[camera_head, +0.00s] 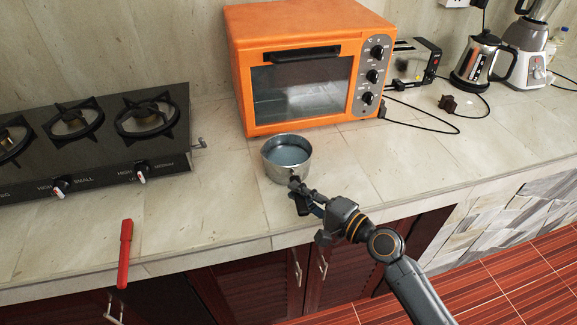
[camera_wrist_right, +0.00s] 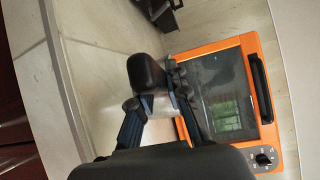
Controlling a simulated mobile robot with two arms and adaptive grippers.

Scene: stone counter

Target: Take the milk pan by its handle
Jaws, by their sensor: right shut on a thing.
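The milk pan (camera_head: 286,156), a small round metal pan with a grey-blue inside, stands upright on the stone counter in front of the orange oven. Its short dark handle (camera_head: 294,179) points toward the counter's front edge. My right gripper (camera_head: 302,193) reaches in from the front right and is shut on the handle. In the right wrist view the dark, rounded handle (camera_wrist_right: 146,72) shows between the two fingers. The pan's bowl is mostly hidden there. My left gripper is not in view.
The orange oven (camera_head: 303,94) stands close behind the pan. A black gas stove (camera_head: 100,165) is at left, and a red-handled object (camera_head: 125,254) lies at the front edge. A toaster (camera_head: 415,62), a kettle (camera_head: 482,62) and a blender (camera_head: 530,55) stand at back right. The counter right of the pan is clear.

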